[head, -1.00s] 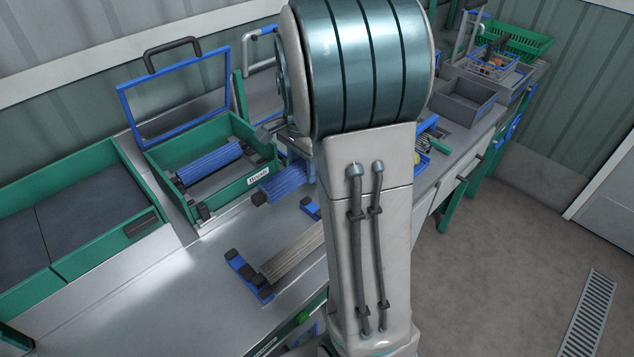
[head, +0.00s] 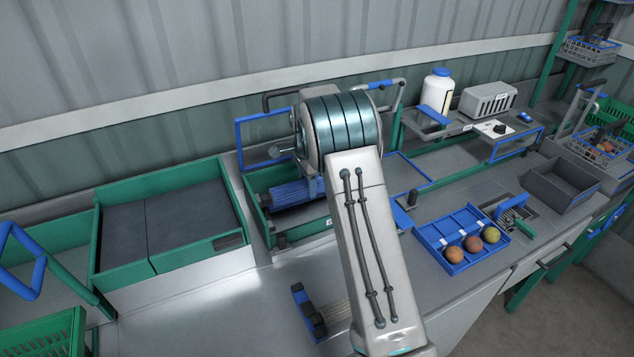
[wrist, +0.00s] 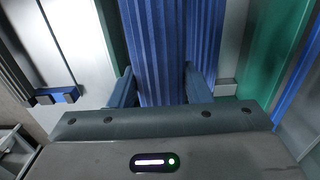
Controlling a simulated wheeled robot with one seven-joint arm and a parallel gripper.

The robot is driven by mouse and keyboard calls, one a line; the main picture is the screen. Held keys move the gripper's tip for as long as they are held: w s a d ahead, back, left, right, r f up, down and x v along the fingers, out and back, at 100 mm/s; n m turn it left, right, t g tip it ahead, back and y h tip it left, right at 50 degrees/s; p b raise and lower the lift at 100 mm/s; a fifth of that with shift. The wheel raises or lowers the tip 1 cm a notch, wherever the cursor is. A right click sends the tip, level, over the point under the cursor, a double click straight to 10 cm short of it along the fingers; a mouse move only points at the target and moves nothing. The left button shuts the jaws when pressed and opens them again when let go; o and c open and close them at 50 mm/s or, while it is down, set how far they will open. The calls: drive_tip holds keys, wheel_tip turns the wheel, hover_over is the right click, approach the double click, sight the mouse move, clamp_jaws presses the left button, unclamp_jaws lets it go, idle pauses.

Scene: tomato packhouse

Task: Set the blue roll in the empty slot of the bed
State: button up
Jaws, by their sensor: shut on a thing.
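My gripper (wrist: 162,86) is shut on the ribbed blue roll (wrist: 168,35), one finger on each side, in the wrist view. The roll runs away from the gripper toward the top of the picture. In the head view my arm hides the gripper and the held roll. The green-walled bed (head: 256,216) stands left of and behind my arm, with another blue roll (head: 290,194) lying in it. A green wall shows right of the held roll in the wrist view (wrist: 270,55). The empty slot is not clearly visible, and I cannot tell if the held roll touches the bed.
Right of my arm is a blue divided tray (head: 456,257) with round fruit. A grey bin (head: 560,186) stands farther right. Bare bench lies front left.

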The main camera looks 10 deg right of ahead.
drive_tip(key=shift+f+b, duration=2.35)
drive_tip(key=shift+f, duration=1.55)
drive_tip(key=shift+f+b, duration=0.4)
drive_tip(key=shift+f, duration=0.25)
drive_tip(key=o, duration=1.2)
drive_tip(key=shift+r, duration=0.1)
drive_tip(key=shift+c, duration=0.2)
drive_tip(key=shift+c, duration=0.5)
drive_tip(key=shift+a, duration=0.1)
drive_tip(key=shift+c, duration=1.2)
drive_tip(key=shift+r+p, duration=2.05)
drive_tip(key=shift+r, duration=1.4)
